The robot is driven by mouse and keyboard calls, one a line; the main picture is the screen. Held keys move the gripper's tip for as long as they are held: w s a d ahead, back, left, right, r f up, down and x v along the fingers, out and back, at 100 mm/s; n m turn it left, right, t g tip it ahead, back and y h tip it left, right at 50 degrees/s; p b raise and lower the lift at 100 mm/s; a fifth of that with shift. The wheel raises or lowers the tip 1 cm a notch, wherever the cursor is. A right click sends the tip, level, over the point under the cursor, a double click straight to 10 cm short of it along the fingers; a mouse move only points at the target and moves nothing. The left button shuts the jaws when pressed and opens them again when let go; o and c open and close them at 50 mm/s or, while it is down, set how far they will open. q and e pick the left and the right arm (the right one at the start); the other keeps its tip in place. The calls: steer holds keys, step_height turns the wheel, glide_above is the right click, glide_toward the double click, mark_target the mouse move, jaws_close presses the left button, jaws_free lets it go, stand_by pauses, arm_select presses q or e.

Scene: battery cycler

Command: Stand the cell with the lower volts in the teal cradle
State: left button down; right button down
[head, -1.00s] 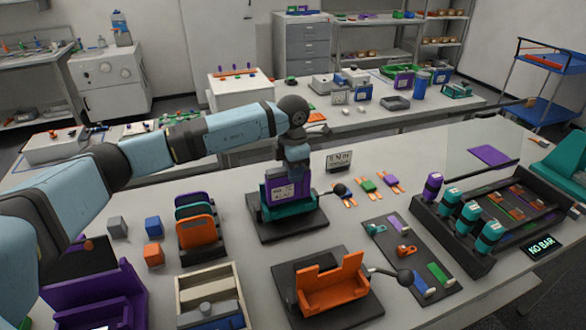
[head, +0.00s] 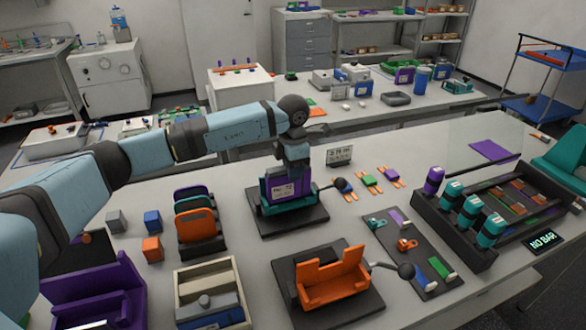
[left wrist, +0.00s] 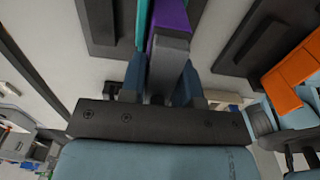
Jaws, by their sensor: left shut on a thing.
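My left gripper (head: 293,166) points down and is shut on the top of a purple cell (head: 277,184) with a pale label too small to read. The cell is upright at the teal cradle (head: 294,207), which stands on a dark base plate; whether it is fully seated I cannot tell. In the left wrist view the fingers (left wrist: 161,82) are around a grey top piece, with the purple cell (left wrist: 171,14) beyond it and teal cradle edges beside it. An orange cradle (head: 335,283) stands empty in front. My right gripper is out of view.
A rack of coloured plates (head: 198,227) stands left of the teal cradle, near small cubes (head: 152,221). A dark tray (head: 455,240) with upright cylinders is at right, beside a "NO BAR" display (head: 543,240).

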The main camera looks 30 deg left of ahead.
arm_select(q)
steer(key=shift+f, duration=0.15)
steer(key=c, duration=0.8)
jaws_free()
steer(key=shift+s, duration=0.1)
steer(key=shift+f, duration=0.15)
step_height(320, 180, up, 14)
steer(key=shift+r+b, duration=0.2)
steer(key=shift+b, duration=0.4)
